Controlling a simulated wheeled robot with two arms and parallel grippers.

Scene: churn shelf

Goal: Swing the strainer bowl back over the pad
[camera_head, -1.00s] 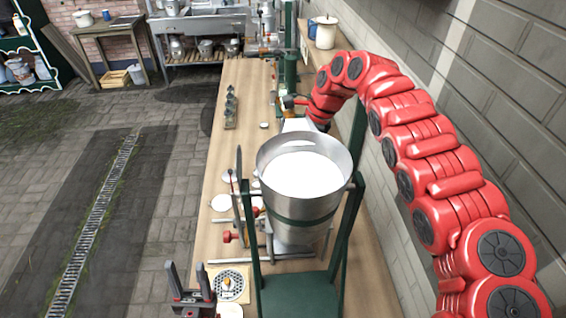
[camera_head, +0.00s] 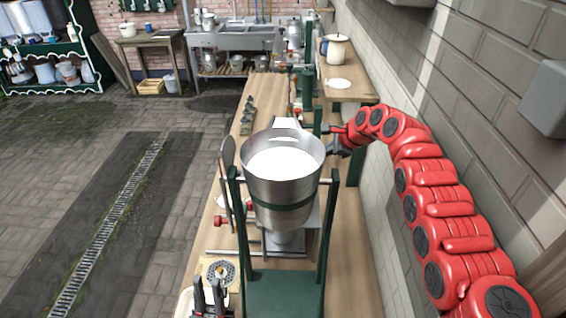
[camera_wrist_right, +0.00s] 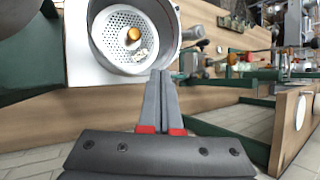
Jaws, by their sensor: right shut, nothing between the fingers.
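A large metal bowl (camera_head: 285,190), pale white inside, stands upright between green posts over the bench. In the right wrist view, a round metal bowl (camera_wrist_right: 176,20) holds a perforated disc with an orange knob; I cannot tell whether it is the same bowl. A similar perforated disc (camera_head: 221,272) lies on a pale square pad (camera_head: 206,262) at the bench front. My left gripper (camera_head: 208,286) is open and empty just in front of the pad. My right gripper (camera_wrist_right: 162,74) is shut and empty, below the bowl in its wrist view; its arm reaches beyond the large bowl's right side.
The green stand (camera_head: 285,296) and its posts flank the large bowl. A wall shelf (camera_head: 345,92) with a white pot (camera_head: 337,50) is at the back right. A brick wall is close on the right. The floor left of the bench is clear.

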